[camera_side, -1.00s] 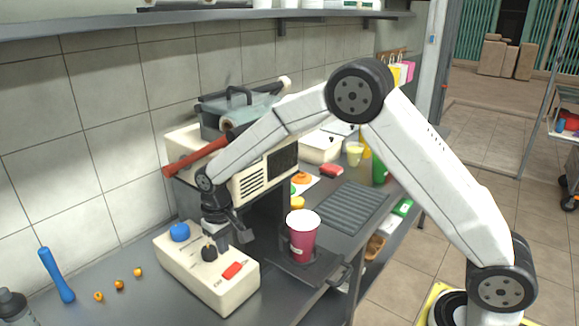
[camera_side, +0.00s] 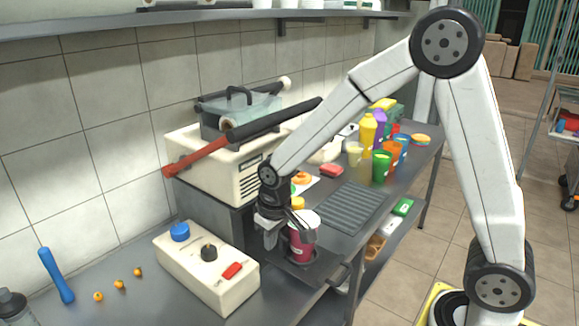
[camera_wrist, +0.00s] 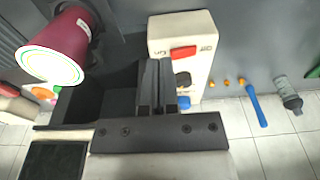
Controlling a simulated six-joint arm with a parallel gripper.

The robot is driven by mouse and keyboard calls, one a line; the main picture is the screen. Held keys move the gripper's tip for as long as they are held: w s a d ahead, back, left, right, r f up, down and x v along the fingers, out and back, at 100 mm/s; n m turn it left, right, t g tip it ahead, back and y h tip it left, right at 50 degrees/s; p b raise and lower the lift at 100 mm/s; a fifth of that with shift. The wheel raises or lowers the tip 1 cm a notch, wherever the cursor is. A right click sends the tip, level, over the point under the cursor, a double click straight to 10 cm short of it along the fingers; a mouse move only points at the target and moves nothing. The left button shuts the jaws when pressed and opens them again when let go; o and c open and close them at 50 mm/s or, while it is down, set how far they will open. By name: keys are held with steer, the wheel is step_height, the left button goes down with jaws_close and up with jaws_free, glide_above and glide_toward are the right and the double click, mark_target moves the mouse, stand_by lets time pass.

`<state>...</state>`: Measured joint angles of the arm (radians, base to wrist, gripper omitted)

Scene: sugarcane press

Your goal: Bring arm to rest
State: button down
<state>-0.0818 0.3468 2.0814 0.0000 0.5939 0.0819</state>
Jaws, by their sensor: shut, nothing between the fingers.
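My gripper (camera_side: 270,240) hangs pointing down between the control box and the cup, shut and empty. In the wrist view its fingers (camera_wrist: 157,90) are together. The dark red cup (camera_side: 300,248) with a white top stands on the press's dark tray, partly hidden by my gripper; whether they touch is unclear. The cup (camera_wrist: 62,42) is at upper left in the wrist view. The cream control box (camera_side: 215,280) has a blue knob (camera_side: 180,232), a black knob (camera_side: 209,252) and a red switch (camera_side: 232,270).
The cream press (camera_side: 215,165) with its long red-gripped lever (camera_side: 195,158) stands behind my gripper. Several bottles and cups are farther back on the bench. A blue tool (camera_side: 56,276) and several small orange pieces lie at the left. The bench front-left is mostly clear.

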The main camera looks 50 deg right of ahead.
steer(key=s+d+t, duration=0.1)
steer(key=s+d, duration=0.2)
steer(key=s, duration=0.9)
steer(key=shift+d, duration=0.15)
stand_by(0.5)
